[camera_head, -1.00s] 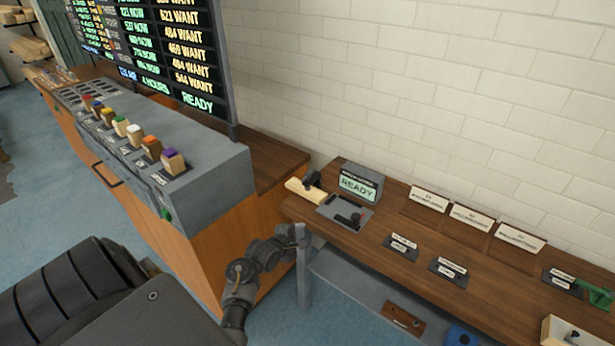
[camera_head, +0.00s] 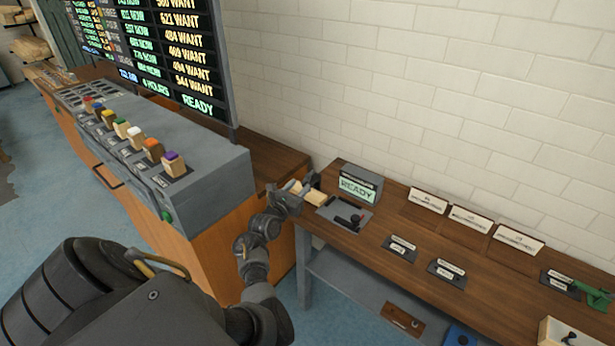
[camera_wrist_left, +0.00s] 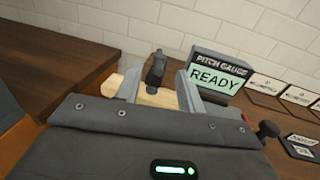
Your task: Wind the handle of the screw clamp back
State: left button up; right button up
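A dark upright handle with a rounded top (camera_wrist_left: 156,68), which looks like the screw clamp's, stands at a pale wooden block (camera_wrist_left: 155,96) on the bench. In the head view the block (camera_head: 315,197) shows at the bench's left end, and the gripper hides most of the handle. My left gripper (camera_head: 294,188) is over the block. In the left wrist view its two fingers (camera_wrist_left: 160,90) are apart, with the handle in the gap between them, near the tips. I cannot tell whether either finger touches it. My right gripper is out of view.
The pitch gauge (camera_head: 358,188), reading READY, stands close right of the gripper. A grey plate with a dark lever (camera_head: 345,215) lies before it. A grey console with coloured-top blocks (camera_head: 175,163) is at left. A green device (camera_head: 597,297) sits at the bench's far right.

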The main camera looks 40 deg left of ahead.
aim_at(306, 178)
pick_arm(q)
jog(key=w, duration=0.3)
jog(key=w+a, duration=0.1)
jog(key=w, duration=0.3)
jog(key=shift+a, duration=0.2)
jog(key=shift+c, duration=0.5)
grip_shut()
